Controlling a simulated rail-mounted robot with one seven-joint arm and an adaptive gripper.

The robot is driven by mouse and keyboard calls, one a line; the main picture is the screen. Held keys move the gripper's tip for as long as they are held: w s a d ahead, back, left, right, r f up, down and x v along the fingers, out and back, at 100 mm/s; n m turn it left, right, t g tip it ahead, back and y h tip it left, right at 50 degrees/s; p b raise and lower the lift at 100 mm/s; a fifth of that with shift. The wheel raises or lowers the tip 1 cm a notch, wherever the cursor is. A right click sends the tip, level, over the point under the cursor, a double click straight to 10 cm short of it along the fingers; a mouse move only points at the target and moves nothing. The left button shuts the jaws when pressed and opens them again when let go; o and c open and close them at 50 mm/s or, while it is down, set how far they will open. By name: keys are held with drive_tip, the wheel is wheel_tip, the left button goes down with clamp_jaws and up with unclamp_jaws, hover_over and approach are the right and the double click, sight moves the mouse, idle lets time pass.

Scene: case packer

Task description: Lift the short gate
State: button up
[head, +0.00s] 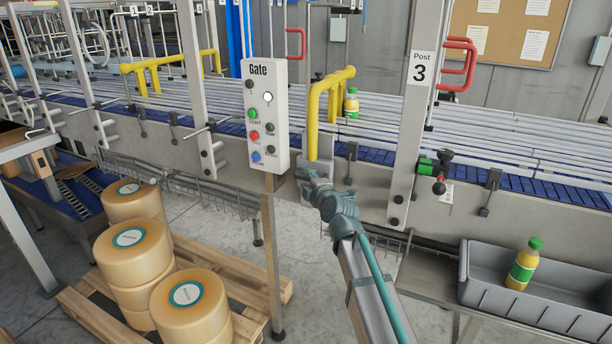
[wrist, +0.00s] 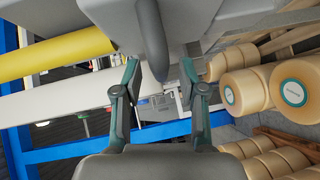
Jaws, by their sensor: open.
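Two bent yellow tube bars cross the conveyor: one near my gripper (head: 313,125) and a longer-looking one farther left (head: 140,68). No label shows which one is the short gate. My gripper (head: 314,172) is just below the lower end of the nearer bar, in front of the conveyor's side. In the wrist view my gripper (wrist: 160,88) has its two fingers apart with nothing held between them. A thick yellow tube (wrist: 50,55) lies to the upper left of the fingers there, apart from them.
A "Gate" button panel (head: 267,115) on a post stands just left of my gripper. The Post 3 upright (head: 408,130) stands to the right. A grey bin (head: 560,300) holds a juice bottle (head: 522,265). Another bottle (head: 351,103) is on the conveyor. Film rolls (head: 130,255) sit lower left.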

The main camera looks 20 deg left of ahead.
drive_tip(key=shift+x, duration=0.8)
clamp_jaws()
